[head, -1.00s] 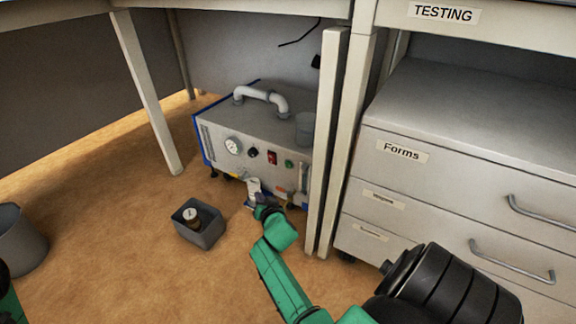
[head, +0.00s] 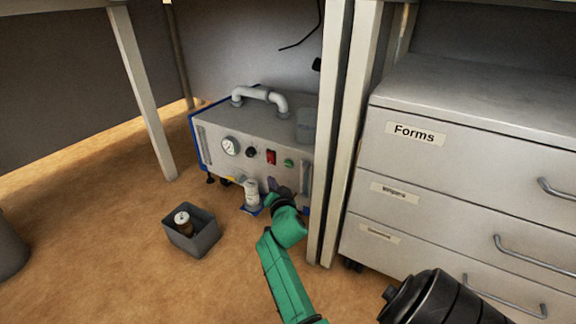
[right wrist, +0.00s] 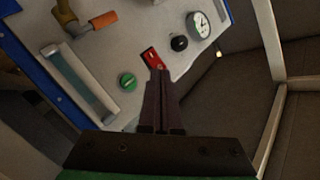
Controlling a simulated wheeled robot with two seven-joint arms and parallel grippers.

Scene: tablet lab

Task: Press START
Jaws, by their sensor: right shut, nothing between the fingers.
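The grey machine (head: 232,165) with blue edges stands on the floor under the bench. Its front panel has a green button (head: 289,163), a red switch (head: 271,157), a black knob (head: 252,152) and a round gauge (head: 230,146). No START label is readable. My right gripper (head: 274,185) is shut and empty, just below the red switch and green button in the head view. In the right wrist view its fingertips (right wrist: 160,74) overlap the lower end of the red switch (right wrist: 152,58). The green button (right wrist: 127,82) lies left of them. Contact cannot be told. My left gripper is not in view.
A grey box (head: 192,242) holding a brown jar (head: 183,223) is on the floor. A bench leg (head: 331,140) and a drawer cabinet (head: 440,150) stand close on the right.

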